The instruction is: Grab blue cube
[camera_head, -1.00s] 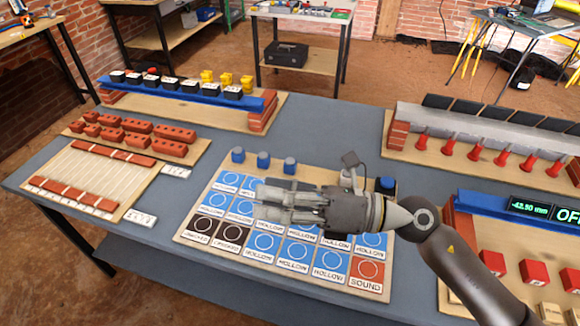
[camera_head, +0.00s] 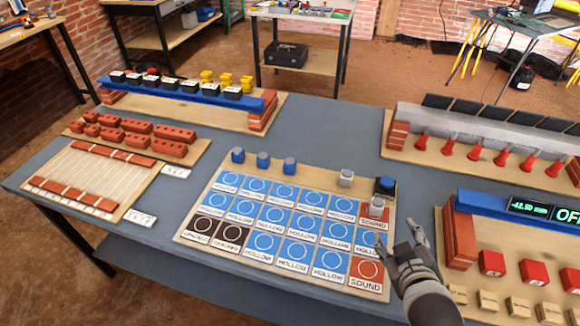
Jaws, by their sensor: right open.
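The board (camera_head: 190,231) carries blue HOLLOW cards, dark cards and red SOUND cards. My right gripper (camera_head: 396,250) is open and empty at the board's right edge, its fingers pointing up and back. It is well to the right of the blue cubes. My left gripper is not in view.
On the board's right side are a grey block (camera_head: 346,177), another grey block (camera_head: 376,207) and a round blue knob (camera_head: 386,185) on a dark base. A blue beam on brick supports (camera_head: 180,90) stands back left. Red blocks (camera_head: 491,263) stand at the right.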

